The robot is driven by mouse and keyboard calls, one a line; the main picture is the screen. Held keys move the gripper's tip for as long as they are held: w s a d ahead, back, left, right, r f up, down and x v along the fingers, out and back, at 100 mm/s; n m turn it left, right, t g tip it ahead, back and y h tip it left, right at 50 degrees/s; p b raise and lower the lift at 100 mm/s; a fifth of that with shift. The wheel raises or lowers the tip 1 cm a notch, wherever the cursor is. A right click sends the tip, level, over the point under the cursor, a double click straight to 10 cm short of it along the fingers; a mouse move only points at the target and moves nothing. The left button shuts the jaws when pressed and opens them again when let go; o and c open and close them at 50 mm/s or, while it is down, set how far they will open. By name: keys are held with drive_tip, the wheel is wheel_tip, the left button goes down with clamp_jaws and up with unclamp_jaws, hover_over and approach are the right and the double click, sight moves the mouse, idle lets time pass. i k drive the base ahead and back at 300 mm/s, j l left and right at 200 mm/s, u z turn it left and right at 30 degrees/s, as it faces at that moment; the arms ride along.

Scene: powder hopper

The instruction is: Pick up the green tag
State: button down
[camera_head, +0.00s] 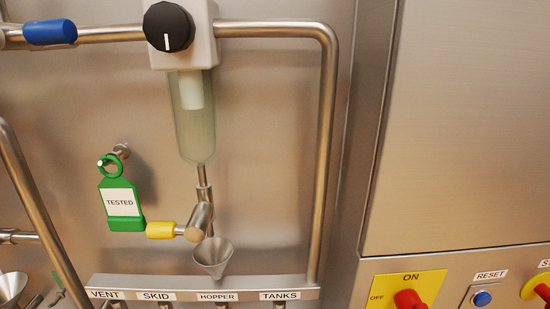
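The green tag (121,223) hangs by its ring at the left of the camera head view. It has a white label reading "TESTED". Its ring (110,165) is looped around a short metal peg (122,151) on the steel panel. The tag hangs slightly tilted and clear of the label strip below. My gripper does not show in this view.
A yellow valve handle (160,230) sits close to the tag's lower right. A metal funnel (212,257) and a clear filter bowl (193,125) with a black knob (168,27) are to the right. A steel pipe (325,150) frames them. A red switch (409,299) is at lower right.

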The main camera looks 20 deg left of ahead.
sight(119, 197)
drive_tip(key=k+u, duration=0.1)
drive_tip(key=u, duration=0.3)
drive_tip(key=j+u, duration=0.1)
drive_tip(key=u, duration=0.25)
drive_tip(key=k+j+u, duration=0.1)
drive_tip(key=u, duration=0.3)
